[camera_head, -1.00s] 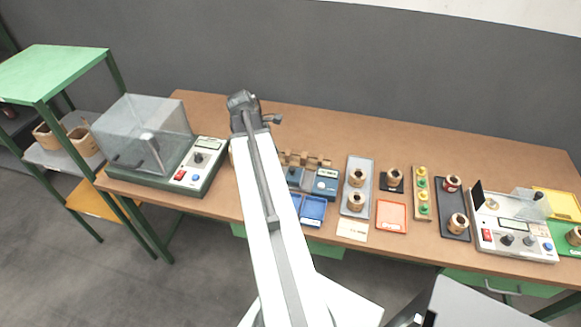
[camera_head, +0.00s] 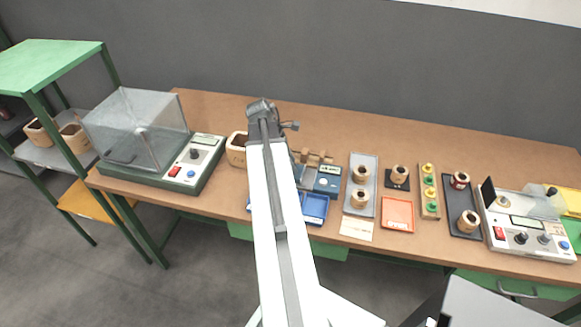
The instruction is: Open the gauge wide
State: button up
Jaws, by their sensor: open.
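A blue device with a small display (camera_head: 327,179) stands on the bench just right of my arm. It looks like the gauge, but its left part is hidden behind my arm and its jaws cannot be made out. My gripper (camera_head: 290,126) is at the far end of my arm, above the back of the bench, up and left of the blue device in the picture. It is open and apart from the device, with nothing seen in it.
Blue trays (camera_head: 316,208) lie in front of the device. Wooden blocks (camera_head: 316,156) stand behind it. A grey tray with coils (camera_head: 376,208) is to its right. A clear-covered machine (camera_head: 137,130) stands at left, a wooden box (camera_head: 237,150) beside my arm. The bench's back strip is clear.

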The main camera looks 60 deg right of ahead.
grip_shut()
dwell(1.4)
